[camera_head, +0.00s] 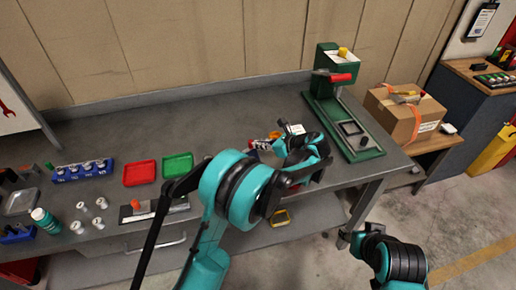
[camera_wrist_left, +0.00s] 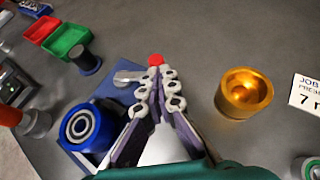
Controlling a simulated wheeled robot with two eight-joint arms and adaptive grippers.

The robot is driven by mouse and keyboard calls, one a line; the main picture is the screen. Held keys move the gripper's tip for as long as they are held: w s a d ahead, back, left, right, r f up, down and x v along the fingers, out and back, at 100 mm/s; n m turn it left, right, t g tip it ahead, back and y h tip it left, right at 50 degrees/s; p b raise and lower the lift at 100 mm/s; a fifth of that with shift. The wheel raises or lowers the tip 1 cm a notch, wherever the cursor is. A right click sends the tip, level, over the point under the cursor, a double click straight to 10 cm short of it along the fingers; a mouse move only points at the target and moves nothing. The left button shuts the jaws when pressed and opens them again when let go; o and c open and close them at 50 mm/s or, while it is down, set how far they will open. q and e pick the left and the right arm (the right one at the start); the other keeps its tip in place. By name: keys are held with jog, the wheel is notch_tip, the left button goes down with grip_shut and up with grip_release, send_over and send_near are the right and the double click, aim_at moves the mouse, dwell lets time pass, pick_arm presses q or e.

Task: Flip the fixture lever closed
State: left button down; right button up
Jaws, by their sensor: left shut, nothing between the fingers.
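The fixture (camera_wrist_left: 98,104) is a blue block in the left wrist view, with a blue ring-shaped holder (camera_wrist_left: 82,128) around a metal part. A red knob (camera_wrist_left: 155,60) shows just beyond my left fingertips, and a grey metal arm (camera_wrist_left: 128,77) lies beside them. The knob looks close to the fingertips; I cannot tell whether they touch. My left gripper (camera_wrist_left: 157,82) is shut and empty, its fingers hiding part of the fixture. In the head view my left arm mostly hides the fixture. My right gripper (camera_head: 350,240) is low beyond the table's front edge, its jaws unclear.
A brass cup (camera_wrist_left: 244,92) and a job card (camera_wrist_left: 308,92) lie right of the fixture in the wrist view. A green press (camera_head: 342,115) stands at the table's right end. Red (camera_head: 140,173) and green (camera_head: 177,165) trays are left of my arm.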

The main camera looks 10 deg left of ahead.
pick_arm(q)
jog(key=shift+w+a+n+g, duration=0.3)
jog(key=shift+w, duration=0.05)
jog(key=shift+w+a, duration=0.55)
jog(key=shift+w, duration=0.1)
jog(key=shift+w+a, duration=0.75)
jog(key=shift+a, duration=0.05)
jog(key=shift+p, duration=0.3)
